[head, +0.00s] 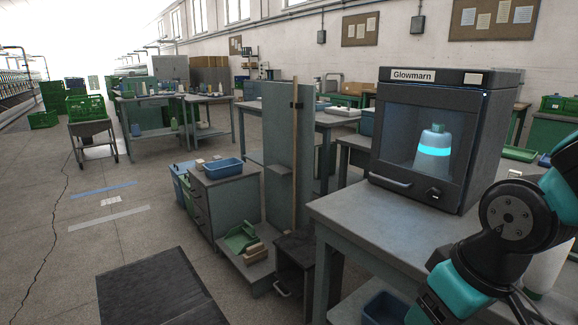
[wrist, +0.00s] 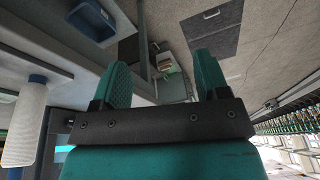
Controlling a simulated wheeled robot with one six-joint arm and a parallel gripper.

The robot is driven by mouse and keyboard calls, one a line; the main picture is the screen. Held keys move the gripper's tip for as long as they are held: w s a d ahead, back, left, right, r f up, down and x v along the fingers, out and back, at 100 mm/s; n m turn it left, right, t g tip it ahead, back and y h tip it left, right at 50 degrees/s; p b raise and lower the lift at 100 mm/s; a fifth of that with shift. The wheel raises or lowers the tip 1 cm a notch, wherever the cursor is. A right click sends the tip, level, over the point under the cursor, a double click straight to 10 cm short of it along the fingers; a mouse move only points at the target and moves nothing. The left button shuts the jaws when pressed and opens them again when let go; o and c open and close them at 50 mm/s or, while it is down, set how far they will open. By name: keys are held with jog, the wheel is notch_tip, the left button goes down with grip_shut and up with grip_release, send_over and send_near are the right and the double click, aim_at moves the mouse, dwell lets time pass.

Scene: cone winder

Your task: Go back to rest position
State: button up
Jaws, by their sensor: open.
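My gripper (wrist: 160,82) shows in the wrist view with its two teal fingers spread apart and nothing between them. The wrist view is turned, with the floor and a bench beyond the fingers. In the head view my arm stands at the right edge, in front of the bench (head: 335,212); the gripper itself does not show there. A dark cabinet labelled Glowmarn (head: 408,75) stands on the bench, its door shut. Inside it is a pale cone (head: 433,158) with a glowing cyan band.
A blue bin (head: 382,308) sits under the bench, close to my arm. A drawer unit with a blue tray (head: 223,167) and a tall grey panel (head: 277,150) stand left of the bench. A dark mat (head: 160,288) lies on the floor. Open floor extends at the left.

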jog(key=s+a+f+n+g+y+b, duration=0.2)
jog(key=s+a+b, duration=0.35)
jog(key=s, duration=0.25)
notch_tip(320, 180, up, 21)
jog(key=p, duration=2.1)
jog(key=shift+w+d, duration=0.25)
jog(key=shift+d, duration=0.1)
jog(key=shift+f, duration=0.1)
jog(key=shift+c, duration=0.5)
